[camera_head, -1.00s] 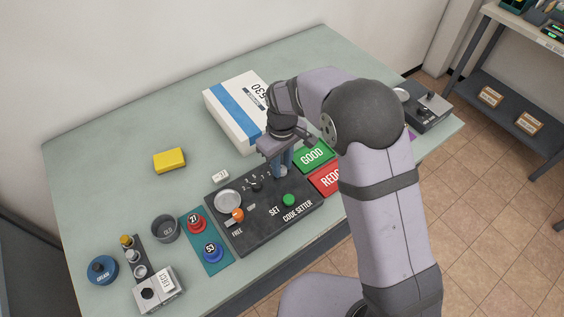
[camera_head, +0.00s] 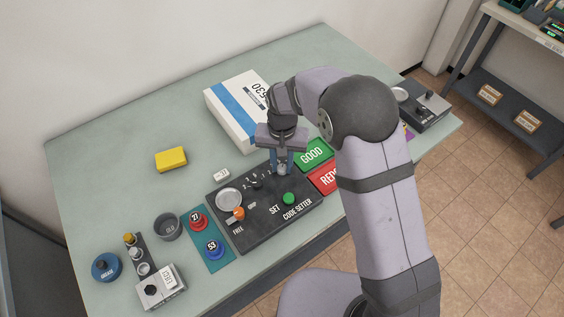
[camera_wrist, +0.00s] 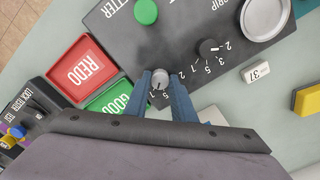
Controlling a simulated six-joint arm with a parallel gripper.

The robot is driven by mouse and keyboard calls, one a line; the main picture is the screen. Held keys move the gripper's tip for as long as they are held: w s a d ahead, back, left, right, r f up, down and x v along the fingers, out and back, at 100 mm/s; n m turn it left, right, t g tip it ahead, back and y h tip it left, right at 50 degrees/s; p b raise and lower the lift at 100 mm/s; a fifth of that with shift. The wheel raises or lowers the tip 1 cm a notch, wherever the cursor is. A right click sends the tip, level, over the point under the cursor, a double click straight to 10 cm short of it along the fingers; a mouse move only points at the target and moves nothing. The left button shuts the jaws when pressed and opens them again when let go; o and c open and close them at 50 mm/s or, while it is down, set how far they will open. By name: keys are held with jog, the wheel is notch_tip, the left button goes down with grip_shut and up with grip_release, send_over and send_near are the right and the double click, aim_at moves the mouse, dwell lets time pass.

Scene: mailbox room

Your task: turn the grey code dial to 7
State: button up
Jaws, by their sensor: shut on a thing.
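The code setter (camera_head: 262,212) is a dark panel on the table with a black dial (camera_wrist: 208,48), a grey dial (camera_wrist: 160,77) and a green button (camera_head: 288,200). My gripper (camera_wrist: 161,82) points down at the panel's far right part, its blue fingers shut on the grey dial from both sides. In the head view the gripper (camera_head: 282,166) mostly hides this dial. In the wrist view a dark mark on the dial's top points roughly toward the small digits near its edge, where a 7 and a 5 seem to show. The exact digit is too small to tell.
Green GOOD (camera_head: 313,154) and red REDO (camera_head: 325,178) trays lie right of the panel. A white and blue box (camera_head: 236,110) stands behind the gripper. A round metal dish (camera_head: 228,198) and an orange knob (camera_head: 238,213) are at the panel's left.

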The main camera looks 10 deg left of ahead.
aim_at(283, 168)
jog(key=shift+m, duration=0.5)
jog(key=o, duration=1.1)
jog(key=shift+c, duration=0.2)
jog(key=shift+r+b, duration=0.8)
jog(key=shift+r, duration=2.9)
jog(key=shift+d, duration=0.1)
